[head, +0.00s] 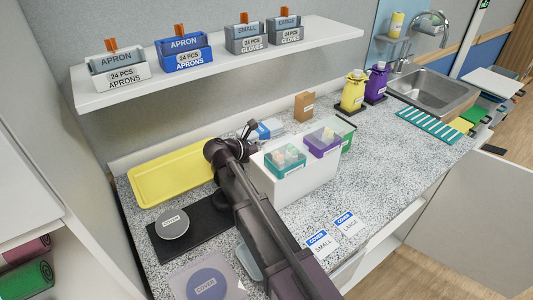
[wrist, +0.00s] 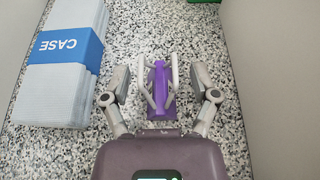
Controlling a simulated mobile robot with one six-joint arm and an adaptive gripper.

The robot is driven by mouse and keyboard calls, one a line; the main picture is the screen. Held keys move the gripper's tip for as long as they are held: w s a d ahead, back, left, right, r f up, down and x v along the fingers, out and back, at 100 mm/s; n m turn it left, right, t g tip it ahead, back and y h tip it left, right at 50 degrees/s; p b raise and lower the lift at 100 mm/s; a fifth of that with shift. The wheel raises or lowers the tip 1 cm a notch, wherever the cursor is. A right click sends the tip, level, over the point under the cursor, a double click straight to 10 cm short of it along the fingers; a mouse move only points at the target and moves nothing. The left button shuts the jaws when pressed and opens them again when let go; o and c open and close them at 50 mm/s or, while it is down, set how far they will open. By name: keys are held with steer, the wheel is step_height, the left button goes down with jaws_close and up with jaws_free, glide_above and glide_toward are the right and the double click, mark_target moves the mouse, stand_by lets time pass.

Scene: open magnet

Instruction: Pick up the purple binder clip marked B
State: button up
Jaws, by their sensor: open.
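In the wrist view a purple binder clip (wrist: 158,82) with pale wire handles lies on the speckled counter, upright in the picture. No letter can be read on it. My gripper (wrist: 160,72) is open, with one finger left of the clip and one right of it. The clip lies in the gap between the fingers, and I see no finger pressing on it. In the head view I cannot make out the clip, and my arm hides part of the counter there.
A white stack with a blue CASE band (wrist: 67,48) lies left of my gripper. A pale wall (wrist: 275,60) rises at the right. In the head view a white box (head: 300,187) with small bins stands beside my arm, and a yellow tray (head: 170,176) lies left.

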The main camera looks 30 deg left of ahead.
steer(key=shift+c, duration=0.2)
jaws_close()
stand_by(0.3)
steer(key=shift+r, duration=0.15)
step_height(320, 180, up, 10)
steer(key=p, duration=1)
stand_by(0.7)
